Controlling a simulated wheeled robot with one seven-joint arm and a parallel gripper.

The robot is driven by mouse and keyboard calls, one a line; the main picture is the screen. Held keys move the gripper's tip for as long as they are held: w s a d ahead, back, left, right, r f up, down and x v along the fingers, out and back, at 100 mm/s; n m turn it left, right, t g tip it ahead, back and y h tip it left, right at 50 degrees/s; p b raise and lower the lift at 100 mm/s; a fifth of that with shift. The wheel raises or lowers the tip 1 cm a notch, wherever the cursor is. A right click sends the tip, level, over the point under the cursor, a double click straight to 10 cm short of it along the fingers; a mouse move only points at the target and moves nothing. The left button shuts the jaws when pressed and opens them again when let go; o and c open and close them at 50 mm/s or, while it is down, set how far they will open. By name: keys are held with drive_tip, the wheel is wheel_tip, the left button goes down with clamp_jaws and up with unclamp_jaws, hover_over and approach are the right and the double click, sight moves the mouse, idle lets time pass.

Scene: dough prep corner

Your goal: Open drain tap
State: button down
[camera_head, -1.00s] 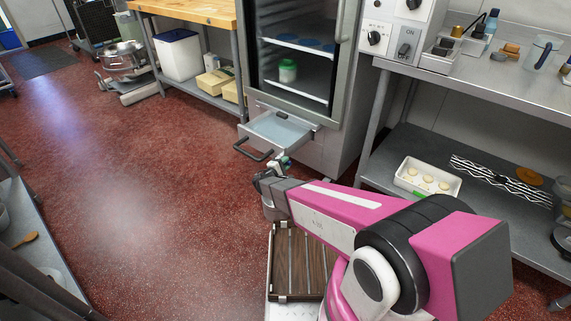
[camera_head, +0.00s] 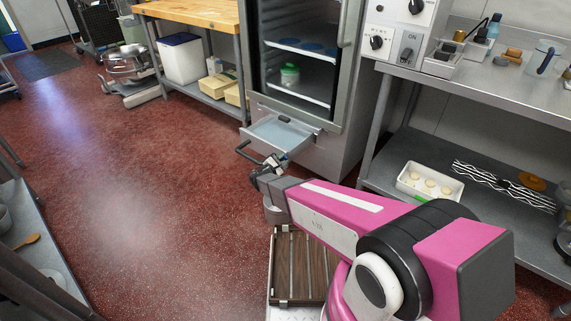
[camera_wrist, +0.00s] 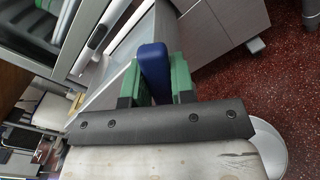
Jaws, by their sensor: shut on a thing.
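The blue tap lever (camera_wrist: 154,68) stands between the two green fingers of my gripper (camera_wrist: 156,86) in the wrist view. The fingers are shut on it, one on each side. In the head view my gripper (camera_head: 272,163) is low in front of the steel cabinet, close by the handle of its pulled-out drawer (camera_head: 284,134). The tap's body and spout are hidden in both views, so I cannot tell how far the lever is turned.
A pale round container (camera_wrist: 270,148) is below the gripper at the wrist view's lower right. The glass-doored cabinet (camera_head: 300,66) stands behind. A steel bench (camera_head: 490,82) with a lower shelf is on the right. The red floor (camera_head: 150,190) on the left is clear.

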sight(281, 151)
drive_tip(key=n, duration=0.1)
drive_tip(key=w+a+r+n, duration=0.1)
drive_tip(key=n, duration=0.1)
drive_tip(key=shift+w+a+n, duration=0.1)
drive_tip(key=shift+a+n, duration=0.2)
drive_tip(key=shift+w+a+r+n, duration=0.1)
drive_tip(key=shift+w+a+n, duration=0.25)
drive_tip(key=shift+n, duration=0.5)
drive_tip(key=shift+w+a+n, duration=0.25)
drive_tip(key=shift+a+n, duration=0.15)
drive_tip(key=shift+n, duration=0.45)
drive_tip(key=c, duration=1)
unclamp_jaws()
drive_tip(key=shift+o, duration=0.2)
drive_tip(key=v, duration=1)
drive_tip(key=shift+s+a, duration=0.3)
drive_tip(key=shift+d, duration=0.1)
